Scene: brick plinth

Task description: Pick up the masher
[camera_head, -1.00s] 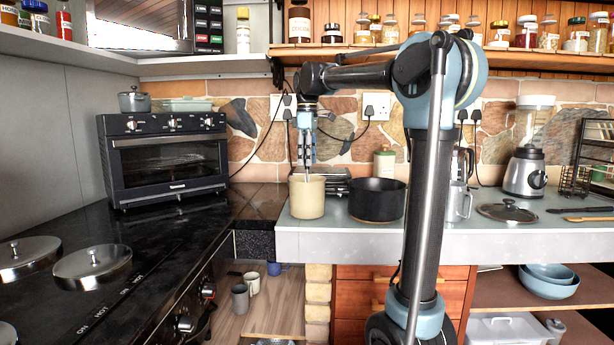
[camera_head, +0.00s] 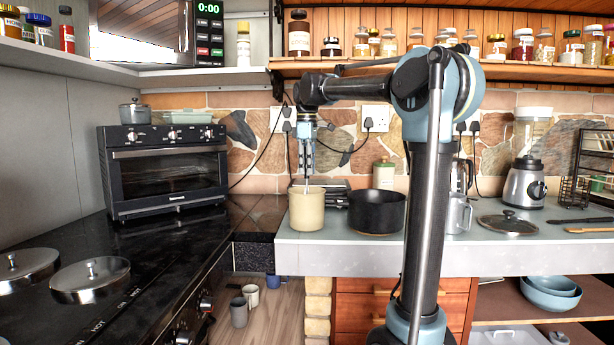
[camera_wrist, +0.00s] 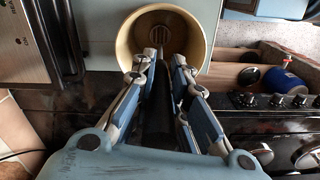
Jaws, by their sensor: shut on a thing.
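The masher (camera_wrist: 165,35) stands in a cream pot (camera_head: 307,214) on the grey counter. Its slotted head shows inside the pot in the wrist view, and its thin shaft (camera_head: 306,186) rises above the rim in the head view. My gripper (camera_head: 306,176) points down just above the pot. In the wrist view my gripper (camera_wrist: 166,62) is shut on the masher's dark handle, which lies between the two fingers. The pot (camera_wrist: 209,24) also shows there. The head view hides the lower end of the masher inside the pot.
A black pot (camera_head: 377,213) stands close to the right of the cream pot. A toaster oven (camera_head: 166,168) is at the left. A glass lid (camera_head: 508,224) and a blender (camera_head: 524,180) are farther right. A shelf of jars (camera_head: 400,60) runs above.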

